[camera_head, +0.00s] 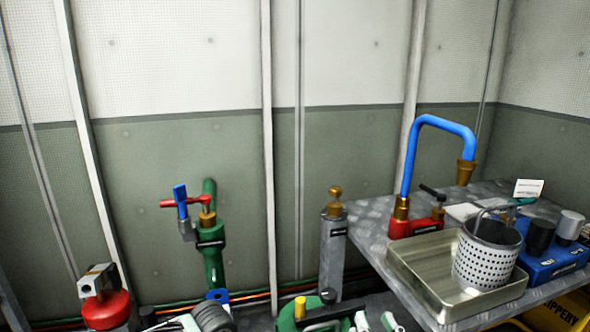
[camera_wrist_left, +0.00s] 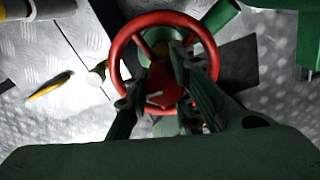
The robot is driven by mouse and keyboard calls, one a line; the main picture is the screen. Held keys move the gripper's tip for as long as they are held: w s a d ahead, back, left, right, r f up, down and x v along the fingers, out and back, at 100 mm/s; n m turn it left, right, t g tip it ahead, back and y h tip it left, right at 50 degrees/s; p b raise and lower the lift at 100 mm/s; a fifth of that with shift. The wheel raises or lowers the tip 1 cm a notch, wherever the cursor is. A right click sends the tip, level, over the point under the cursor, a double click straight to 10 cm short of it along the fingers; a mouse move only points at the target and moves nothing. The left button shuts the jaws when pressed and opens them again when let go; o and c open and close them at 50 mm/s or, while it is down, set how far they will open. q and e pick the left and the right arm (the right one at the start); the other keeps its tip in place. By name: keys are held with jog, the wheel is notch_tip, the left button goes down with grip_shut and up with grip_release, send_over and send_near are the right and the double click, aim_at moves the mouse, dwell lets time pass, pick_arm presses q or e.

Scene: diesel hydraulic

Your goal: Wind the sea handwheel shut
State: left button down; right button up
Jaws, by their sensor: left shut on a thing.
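A red handwheel (camera_wrist_left: 206,38) with a round rim and spokes shows in the left wrist view, above a green valve body partly hidden behind it. I take it as the sea handwheel. My left gripper (camera_wrist_left: 160,78) reaches over the wheel, its two dark fingers at the rim and hub. It is shut on the wheel; the exact contact is hard to see. In the head view I cannot make out this wheel or my left gripper clearly. My right gripper is in neither view.
In the head view, a green pipe (camera_head: 213,262) with a red and blue fitting stands by the wall. A grey cylinder (camera_head: 332,250) with a brass top stands right of it. A metal bench at the right bears a steel tray (camera_head: 440,306), perforated basket (camera_head: 487,258) and blue tap pipe (camera_head: 440,121).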

pick_arm(q)
jog(key=m, duration=0.5)
jog(key=shift+s+d+f, duration=0.3)
jog(key=shift+d+f, duration=0.05)
jog(key=shift+d, duration=0.05)
jog(key=m, duration=0.4)
jog(key=shift+m, duration=0.4)
jog(key=m, duration=0.4)
jog(key=shift+m, duration=0.3)
jog(key=m, duration=0.4)
jog(key=shift+m, duration=0.3)
jog(key=c, duration=1.6)
grip_release()
jog(key=shift+s, duration=0.1)
jog(key=shift+c, duration=0.2)
jog(key=shift+a, duration=0.1)
